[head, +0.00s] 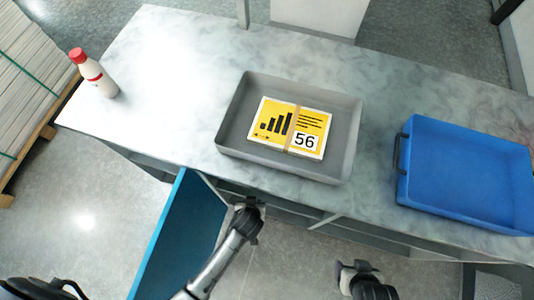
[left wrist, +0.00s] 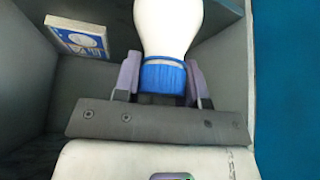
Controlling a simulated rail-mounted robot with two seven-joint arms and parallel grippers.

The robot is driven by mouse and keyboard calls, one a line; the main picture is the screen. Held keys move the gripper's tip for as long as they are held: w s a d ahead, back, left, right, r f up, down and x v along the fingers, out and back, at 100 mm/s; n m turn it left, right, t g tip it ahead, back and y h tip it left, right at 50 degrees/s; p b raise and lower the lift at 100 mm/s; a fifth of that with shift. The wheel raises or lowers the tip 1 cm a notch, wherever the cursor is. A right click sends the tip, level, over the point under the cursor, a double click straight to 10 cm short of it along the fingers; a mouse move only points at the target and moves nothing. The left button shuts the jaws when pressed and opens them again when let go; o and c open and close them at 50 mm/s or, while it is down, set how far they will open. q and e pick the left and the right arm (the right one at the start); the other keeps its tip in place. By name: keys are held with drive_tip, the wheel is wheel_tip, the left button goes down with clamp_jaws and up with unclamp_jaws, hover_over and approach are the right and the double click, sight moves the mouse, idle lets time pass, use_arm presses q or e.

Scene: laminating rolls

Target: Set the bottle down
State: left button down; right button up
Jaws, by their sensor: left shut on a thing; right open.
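A white bottle with a blue cap (left wrist: 165,76) is held between the purple-padded fingers of my left gripper (left wrist: 162,82) in the left wrist view. The fingers grip the blue cap end, and the white body (left wrist: 168,25) extends away from the gripper. Its far end is cut off, so I cannot tell whether it touches anything. In the head view my left gripper (head: 248,204) is at the counter's front edge by the blue panel; the held bottle is hidden there. My right gripper (head: 352,268) is open and empty in front of the counter.
A grey tray (head: 231,110) holds a yellow packet (head: 279,118). A blue bin (head: 465,175) stands right; a red-capped bottle (head: 97,77) stands far left on the counter (head: 165,95). A blue panel (head: 172,235) juts out. A small box (left wrist: 80,38) lies in the grey-walled compartment.

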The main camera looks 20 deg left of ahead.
use_arm(q)
drive_tip(key=w+a+f+b, duration=0.1)
drive_tip(key=w+a+b, duration=0.2)
drive_tip(key=w, duration=1.3)
drive_tip(key=shift+w+a+f+b, duration=0.2)
drive_tip(key=shift+w+a+b, duration=0.1)
drive_tip(key=shift+a, duration=0.25)
drive_tip(key=shift+f, duration=0.1)
drive_tip(key=c, duration=0.7)
unclamp_jaws()
drive_tip(key=s+d+p, duration=0.1)
drive_tip(key=s, duration=0.3)
drive_tip(key=s+d+p, duration=0.1)
drive_tip(key=s, duration=0.3)
drive_tip(key=s+d+r+p, duration=0.1)
drive_tip(key=s, duration=0.3)
drive_tip(key=shift+s+r, duration=0.1)
drive_tip(key=shift+s, duration=0.05)
